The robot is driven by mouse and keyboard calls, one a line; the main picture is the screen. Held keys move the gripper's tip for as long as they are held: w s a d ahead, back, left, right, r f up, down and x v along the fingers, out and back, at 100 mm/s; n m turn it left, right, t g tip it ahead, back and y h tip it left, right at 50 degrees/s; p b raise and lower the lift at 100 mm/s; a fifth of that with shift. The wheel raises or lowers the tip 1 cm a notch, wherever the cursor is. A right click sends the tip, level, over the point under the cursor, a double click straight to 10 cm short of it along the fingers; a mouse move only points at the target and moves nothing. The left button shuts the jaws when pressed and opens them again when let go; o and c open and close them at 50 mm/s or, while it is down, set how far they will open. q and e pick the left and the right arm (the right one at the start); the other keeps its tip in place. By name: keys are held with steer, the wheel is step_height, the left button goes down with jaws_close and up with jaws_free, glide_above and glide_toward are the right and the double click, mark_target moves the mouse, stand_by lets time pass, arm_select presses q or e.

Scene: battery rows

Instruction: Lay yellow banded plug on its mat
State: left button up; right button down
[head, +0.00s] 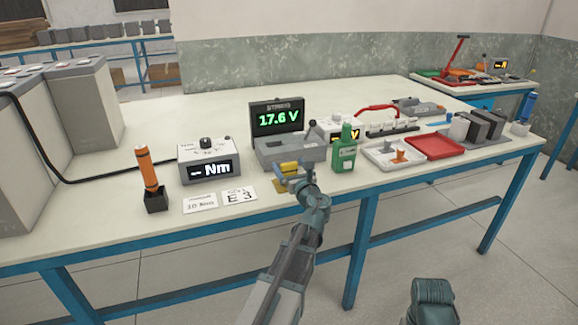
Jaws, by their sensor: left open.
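A yellow piece (289,168), which looks like the yellow banded plug, shows at the front of the grey tester unit, just beyond my left gripper (292,178). My left gripper is open, with its fingers close to the yellow piece; I cannot tell whether they touch it. A flat yellow patch (278,187), which looks like the mat, lies on the table just left of the gripper. The gripper and wrist hide part of this area.
Behind stand the grey tester (270,150) and a display (277,118) reading 17.6 V. A green bottle (344,155) stands close right of my left gripper. Left are two cards (238,195), an Nm meter (207,168) and an orange-handled tool (147,168). Trays (434,147) lie right.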

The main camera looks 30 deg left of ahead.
arm_select(q)
steer(key=v, duration=1.1)
steer(key=shift+s, duration=0.2)
steer(key=shift+d, duration=0.15)
steer(key=s+d+n+g+h+p, duration=0.6)
steer(key=s+d+n+p, duration=0.3)
steer(key=d, duration=0.5)
steer(key=s+d+n+g+h+p, duration=0.5)
steer(key=s+d+n+p, duration=0.5)
steer(key=d+n+p, duration=0.3)
steer(key=shift+s+d+r+g+h+p, duration=0.3)
steer(key=shift+d+r+g+h, duration=0.15)
steer(key=shift+h, duration=0.35)
steer(key=shift+f, duration=0.1)
